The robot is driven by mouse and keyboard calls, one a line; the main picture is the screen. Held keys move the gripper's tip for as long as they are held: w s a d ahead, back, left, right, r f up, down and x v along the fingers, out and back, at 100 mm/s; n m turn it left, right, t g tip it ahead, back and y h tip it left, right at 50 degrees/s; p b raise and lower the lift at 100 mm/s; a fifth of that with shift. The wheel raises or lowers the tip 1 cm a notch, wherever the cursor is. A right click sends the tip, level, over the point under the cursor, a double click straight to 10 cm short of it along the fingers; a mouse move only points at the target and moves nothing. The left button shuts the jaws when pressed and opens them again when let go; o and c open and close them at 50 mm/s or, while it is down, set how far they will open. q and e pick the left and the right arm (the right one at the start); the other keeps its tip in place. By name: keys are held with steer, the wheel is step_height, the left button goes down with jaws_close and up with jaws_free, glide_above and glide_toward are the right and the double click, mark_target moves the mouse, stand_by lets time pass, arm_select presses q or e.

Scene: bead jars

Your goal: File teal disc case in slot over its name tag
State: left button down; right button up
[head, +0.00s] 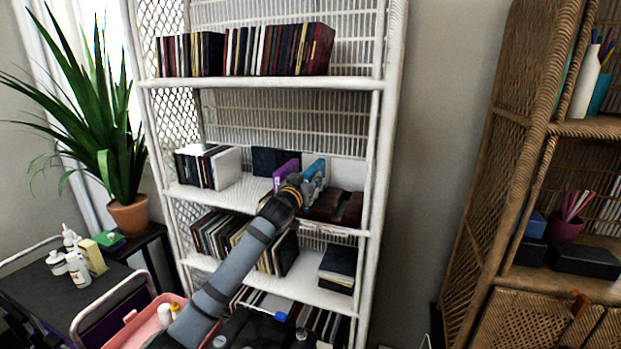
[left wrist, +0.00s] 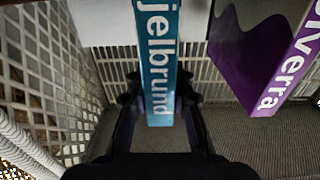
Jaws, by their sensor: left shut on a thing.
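The teal disc case (head: 315,168) is upright at the middle shelf of the white wicker bookcase. My left gripper (left wrist: 160,104) is shut on the teal case, one finger at each side of the spine. In the head view, the left gripper (head: 298,186) partly hides the case. A purple case (head: 285,173) stands to its left; it shows at the right in the left wrist view (left wrist: 252,62), apart from the gripper. I cannot make out slots or name tags.
Brown boxes or a rack (head: 335,208) sit on the shelf just right of my gripper. Books and a white block (head: 227,168) stand at the shelf's left, with bare shelf (head: 240,193) between. Shelf boards lie above and below. A plant (head: 118,160) stands left.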

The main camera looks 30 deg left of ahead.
arm_select(q)
steer(key=shift+f+b, duration=0.3)
steer(key=shift+f, duration=0.2)
steer(key=c, duration=1.1)
jaws_free()
steer(key=v, duration=0.7)
steer(key=shift+s, duration=0.25)
steer(key=shift+d, duration=0.1)
